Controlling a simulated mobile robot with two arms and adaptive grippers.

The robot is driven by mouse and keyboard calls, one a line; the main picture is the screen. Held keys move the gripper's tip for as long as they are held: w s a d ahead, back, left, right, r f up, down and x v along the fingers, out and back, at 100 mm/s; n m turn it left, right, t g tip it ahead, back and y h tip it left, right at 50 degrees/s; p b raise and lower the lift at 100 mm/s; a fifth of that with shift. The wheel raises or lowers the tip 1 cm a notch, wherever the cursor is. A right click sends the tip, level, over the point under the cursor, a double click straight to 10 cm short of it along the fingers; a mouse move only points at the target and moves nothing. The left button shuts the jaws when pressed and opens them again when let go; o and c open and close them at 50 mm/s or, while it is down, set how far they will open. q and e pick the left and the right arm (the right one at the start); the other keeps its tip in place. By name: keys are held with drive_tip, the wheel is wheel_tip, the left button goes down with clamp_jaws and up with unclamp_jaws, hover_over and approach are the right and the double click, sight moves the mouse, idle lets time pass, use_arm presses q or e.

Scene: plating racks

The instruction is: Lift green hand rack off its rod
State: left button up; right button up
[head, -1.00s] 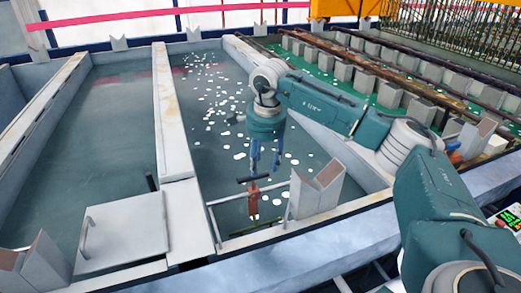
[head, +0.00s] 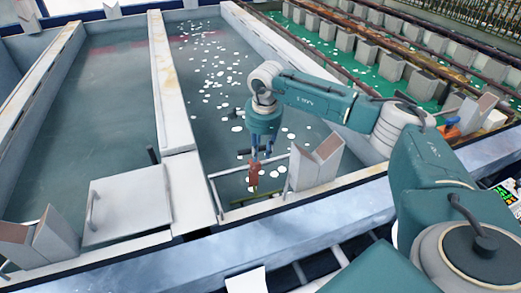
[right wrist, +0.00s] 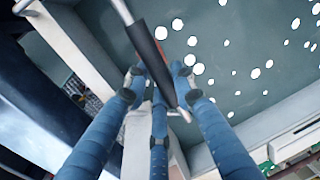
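The right gripper (head: 262,154) points down at the front end of the middle tank. A bar with a black sleeve (right wrist: 150,55) runs between its blue fingers in the right wrist view. A small gap seems to show beside the sleeve, so the fingers look open around it. Below the fingers in the head view, an upright red-orange piece (head: 254,176) hangs inside a thin metal frame (head: 228,171). A dull green bar (head: 265,197) lies low at the tank's front end. I cannot tell which parts belong to the green hand rack. My left gripper is not in view.
A grey V-shaped holder (head: 316,164) stands just right of the gripper. A lidded box (head: 128,207) with a handle and another V-shaped holder (head: 55,238) are at the left. White spots (head: 222,90) cover the tank's surface. Grey blocks line a green tank (head: 390,68) at the right.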

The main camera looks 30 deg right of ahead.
clamp_jaws()
drive_tip(key=shift+o, duration=0.6)
unclamp_jaws()
clamp_jaws()
drive_tip(key=shift+w+r, duration=0.1)
drive_tip(key=shift+r, duration=0.2)
drive_tip(key=shift+w+a+r+p, duration=0.1)
drive_tip(key=shift+r+p, duration=0.5)
drive_tip(key=shift+r, duration=0.25)
drive_tip(key=shift+w+a+r+p, duration=0.1)
drive_tip(key=shift+r+p, duration=0.45)
drive_tip(key=shift+r, duration=0.3)
drive_tip(key=shift+s+r, duration=0.1)
